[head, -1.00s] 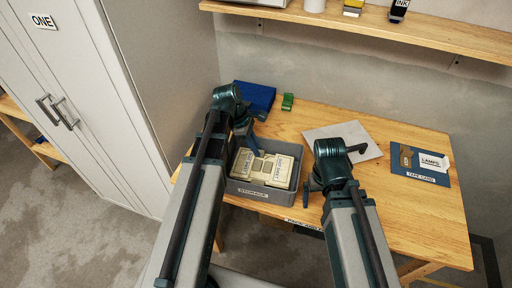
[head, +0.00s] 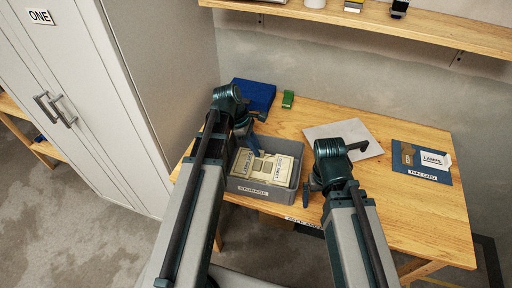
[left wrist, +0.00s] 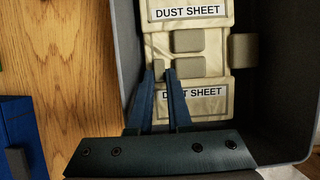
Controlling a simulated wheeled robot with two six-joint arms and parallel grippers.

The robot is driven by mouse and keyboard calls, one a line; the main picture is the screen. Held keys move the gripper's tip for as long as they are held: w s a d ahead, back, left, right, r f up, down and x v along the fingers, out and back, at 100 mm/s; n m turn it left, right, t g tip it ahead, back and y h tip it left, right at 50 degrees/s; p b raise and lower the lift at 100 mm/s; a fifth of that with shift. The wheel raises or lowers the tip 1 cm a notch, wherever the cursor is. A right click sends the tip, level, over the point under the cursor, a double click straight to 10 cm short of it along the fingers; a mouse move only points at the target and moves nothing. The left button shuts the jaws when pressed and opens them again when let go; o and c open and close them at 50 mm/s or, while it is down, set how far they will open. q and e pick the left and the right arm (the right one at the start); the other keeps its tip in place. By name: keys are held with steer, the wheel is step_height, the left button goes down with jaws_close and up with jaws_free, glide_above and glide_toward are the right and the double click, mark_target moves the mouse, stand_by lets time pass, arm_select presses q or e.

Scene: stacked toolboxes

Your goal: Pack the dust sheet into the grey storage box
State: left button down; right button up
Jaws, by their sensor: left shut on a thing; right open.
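The dust sheet (head: 266,168) is a folded cream bundle with straps and printed labels. It lies inside the grey storage box (head: 287,137), whose front carries a STORAGE label. In the left wrist view the dust sheet (left wrist: 187,45) shows within the box walls (left wrist: 275,95), with two DUST SHEET labels. My left gripper (head: 252,133) is over the box's left part; its blue fingers (left wrist: 167,72) are shut on a strap or fold of the sheet, partly covering the lower label. My right gripper (head: 327,178) is open beside the box's right side, apart from the sheet.
A blue item (head: 254,95) and a small green object (head: 288,99) are behind the box. A pale sheet (head: 325,131) and a blue tape card board (head: 421,164) lie to the right on the wooden table (head: 420,215). A wall shelf (head: 400,30) is above; a cabinet (head: 160,90) stands left.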

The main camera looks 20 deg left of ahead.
arm_select(q)
steer(key=shift+f+b, duration=0.3)
steer(key=shift+f, duration=0.05)
arm_select(e)
steer(key=shift+f, duration=0.35)
arm_select(q)
steer(key=c, duration=0.8)
jaws_free()
steer(key=shift+o, duration=0.2)
steer(key=shift+r, duration=0.1)
arm_select(e)
steer(key=shift+r, duration=0.1)
arm_select(q)
step_height(320, 180, up, 10)
steer(key=p, duration=1)
arm_select(e)
step_height(320, 180, up, 10)
